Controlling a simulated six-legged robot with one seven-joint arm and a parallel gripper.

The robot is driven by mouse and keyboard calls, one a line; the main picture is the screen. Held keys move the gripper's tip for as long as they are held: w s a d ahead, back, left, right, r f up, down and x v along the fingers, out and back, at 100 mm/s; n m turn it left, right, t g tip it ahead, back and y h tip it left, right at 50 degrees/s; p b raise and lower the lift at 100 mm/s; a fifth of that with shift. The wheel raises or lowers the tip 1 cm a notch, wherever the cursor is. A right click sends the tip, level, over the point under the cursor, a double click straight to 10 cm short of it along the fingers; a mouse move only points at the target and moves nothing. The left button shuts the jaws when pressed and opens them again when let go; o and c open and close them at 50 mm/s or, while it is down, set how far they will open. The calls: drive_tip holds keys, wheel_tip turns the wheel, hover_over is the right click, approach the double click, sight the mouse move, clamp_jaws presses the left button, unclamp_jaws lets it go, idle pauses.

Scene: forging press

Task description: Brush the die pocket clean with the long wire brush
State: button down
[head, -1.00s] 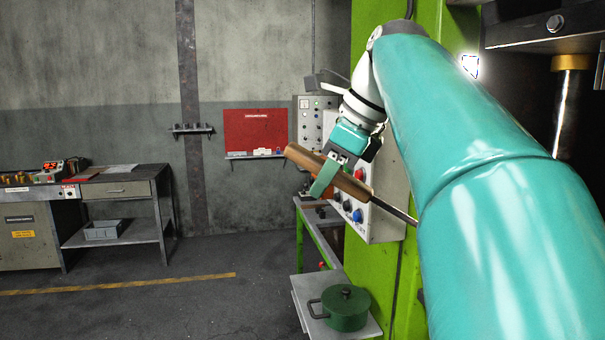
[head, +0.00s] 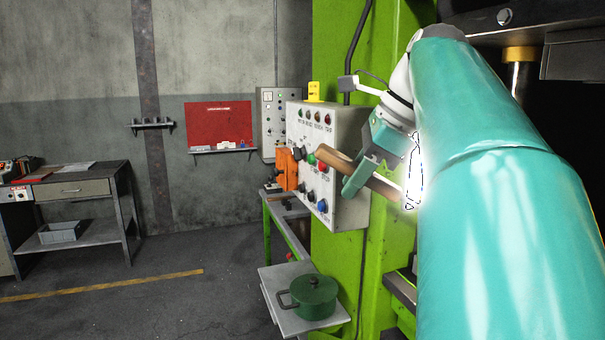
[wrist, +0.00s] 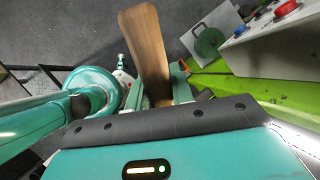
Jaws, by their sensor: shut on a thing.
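The long wire brush shows its brown wooden handle (head: 383,186) in the head view, tilted down to the right. My gripper (head: 362,176) is shut on this handle, in front of the press's control box. The brush's far end is hidden behind my teal arm. In the wrist view the wooden handle (wrist: 146,50) stands up between the fingers of my gripper (wrist: 165,85). The die pocket is not visible in either view.
The grey control box (head: 338,130) with coloured buttons is close behind my gripper on the green press frame (head: 340,45). A green lidded pot (head: 310,297) sits on a low shelf (head: 283,322). A workbench (head: 80,180) stands at left. Open floor lies between.

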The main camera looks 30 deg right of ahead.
drive_tip(key=shift+s+d+f, duration=0.55)
drive_tip(key=shift+s+d, duration=0.65)
drive_tip(key=shift+d, duration=0.5)
drive_tip(key=shift+s+d+f, duration=0.5)
drive_tip(key=shift+s+d, duration=0.75)
drive_tip(key=shift+d, duration=0.4)
drive_tip(key=shift+s+d+f, duration=0.55)
drive_tip(key=shift+s+d, duration=0.65)
drive_tip(key=shift+d, duration=0.5)
drive_tip(key=shift+f, duration=1.1)
drive_tip(key=shift+d+r, duration=0.1)
drive_tip(key=shift+d, duration=0.25)
drive_tip(key=shift+a, duration=0.1)
drive_tip(key=shift+w+a, duration=0.1)
drive_tip(key=shift+a, duration=0.55)
drive_tip(key=shift+d, duration=0.15)
drive_tip(key=shift+d, duration=0.55)
